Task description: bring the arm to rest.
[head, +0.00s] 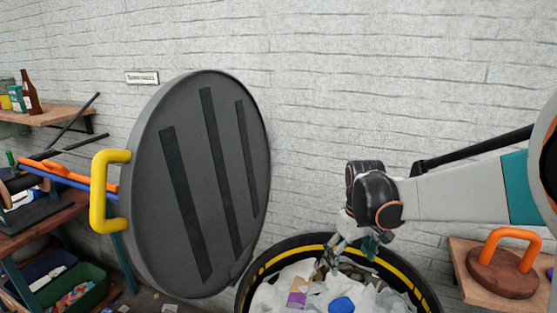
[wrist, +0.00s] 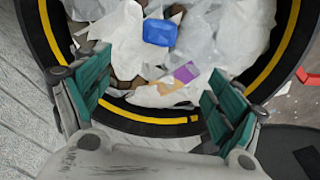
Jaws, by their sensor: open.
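The bin (wrist: 285,50) below is full of crumpled white paper and scraps. A blue item (head: 342,304) lies on the paper, and it also shows in the wrist view (wrist: 160,32). A purple piece (head: 297,299) lies beside it. My arm reaches in from the right in the head view.
A large dark round lid (head: 190,190) with a yellow handle (head: 98,190) stands upright left of the bin. Shelves with bottles (head: 31,92) and tools are at far left. A wooden shelf (head: 462,265) with an orange-handled object (head: 505,265) is at right. A white brick wall is behind.

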